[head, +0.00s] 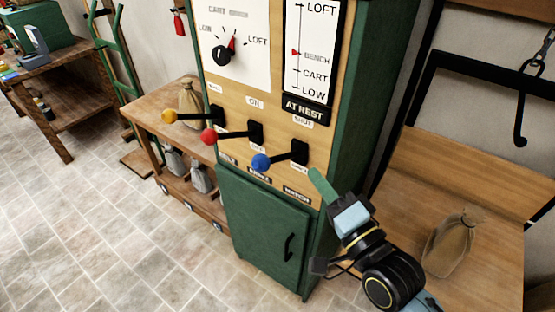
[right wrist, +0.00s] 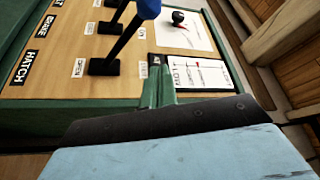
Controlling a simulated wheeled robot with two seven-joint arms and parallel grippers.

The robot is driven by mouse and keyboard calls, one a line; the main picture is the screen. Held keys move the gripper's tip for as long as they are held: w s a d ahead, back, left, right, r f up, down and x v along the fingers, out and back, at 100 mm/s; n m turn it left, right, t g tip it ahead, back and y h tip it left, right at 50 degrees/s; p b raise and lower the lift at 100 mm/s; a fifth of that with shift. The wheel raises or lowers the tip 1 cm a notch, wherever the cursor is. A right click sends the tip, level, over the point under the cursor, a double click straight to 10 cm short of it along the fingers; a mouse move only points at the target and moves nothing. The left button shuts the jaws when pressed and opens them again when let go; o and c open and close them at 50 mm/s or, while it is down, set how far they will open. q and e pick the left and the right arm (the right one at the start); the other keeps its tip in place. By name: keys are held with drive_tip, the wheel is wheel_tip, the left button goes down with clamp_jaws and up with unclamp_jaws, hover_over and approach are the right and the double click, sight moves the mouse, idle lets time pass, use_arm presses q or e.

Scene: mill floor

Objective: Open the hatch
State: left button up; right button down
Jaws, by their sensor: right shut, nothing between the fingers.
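The tall control cabinet (head: 258,110) carries three levers. The blue-knobbed lever (head: 261,162) is the lowest and rightmost; it sticks out from its black base. The HATCH label (head: 296,194) is below it, and a SHUT label (head: 303,122) above. In the right wrist view the blue lever (right wrist: 148,8) rises from its base, with an OPEN label (right wrist: 78,68) beside it. My right gripper (head: 318,182) is shut and empty, just below and right of the blue lever, apart from it. Its green fingers also show in the right wrist view (right wrist: 158,90). My left gripper is out of view.
Yellow-knobbed (head: 169,116) and red-knobbed (head: 208,136) levers sit left of the blue one. A green door (head: 262,228) with a black handle is below. The floor at left is clear.

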drive_tip(key=shift+r, duration=0.1)
drive_tip(key=r, duration=0.2)
hover_over(278, 160)
drive_tip(key=s+d, duration=0.1)
drive_tip(key=d, duration=0.2)
drive_tip(key=shift+s+a+f+p, duration=0.25)
drive_tip(key=shift+s+a+f, duration=0.3)
drive_tip(key=shift+a, duration=0.25)
drive_tip(key=shift+s+a+f+p, duration=0.2)
drive_tip(key=shift+s+a+f, duration=0.2)
drive_tip(key=shift+s+a, duration=0.35)
drive_tip(key=shift+w, duration=0.1)
